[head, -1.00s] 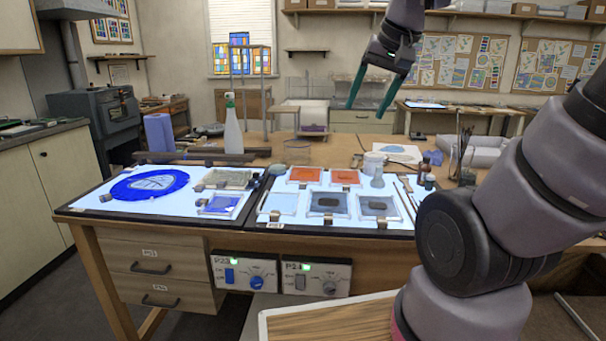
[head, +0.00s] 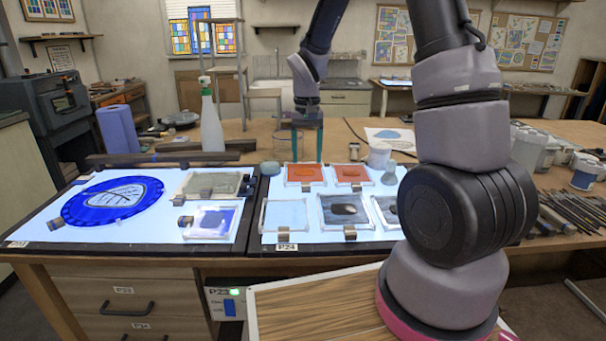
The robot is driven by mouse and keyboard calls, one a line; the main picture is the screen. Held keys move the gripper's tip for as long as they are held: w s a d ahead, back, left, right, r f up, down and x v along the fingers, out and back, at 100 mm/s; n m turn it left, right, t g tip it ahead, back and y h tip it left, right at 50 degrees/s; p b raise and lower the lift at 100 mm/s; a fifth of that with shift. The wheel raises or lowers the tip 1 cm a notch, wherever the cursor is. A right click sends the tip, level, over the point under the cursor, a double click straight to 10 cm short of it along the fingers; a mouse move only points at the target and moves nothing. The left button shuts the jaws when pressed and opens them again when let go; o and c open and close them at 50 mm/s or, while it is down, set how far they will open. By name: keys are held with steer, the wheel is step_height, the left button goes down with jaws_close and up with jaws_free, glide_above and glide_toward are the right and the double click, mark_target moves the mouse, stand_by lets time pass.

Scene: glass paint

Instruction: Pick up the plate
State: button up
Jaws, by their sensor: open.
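A round blue plate (head: 113,201) with a pale leaf pattern lies flat on the left light panel (head: 70,228). My gripper (head: 307,157) is to the right of the plate, above the back edge of the right light panel (head: 385,236). Its two teal fingers point down, apart, with nothing between them. The fingertips appear just behind or over an orange glass pane (head: 304,173); the exact height cannot be told.
Framed panes lie beside the plate, including a grey one (head: 212,185) and a blue one (head: 212,221). A white spray bottle (head: 210,118) and dark bars (head: 165,157) stand behind the left panel. My arm hides part of the right panel.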

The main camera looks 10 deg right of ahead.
mark_target(306, 184)
step_height(306, 184, down, 9)
steer(key=shift+a+r, duration=0.15)
steer(key=shift+r, duration=0.05)
jaws_close()
stand_by(0.3)
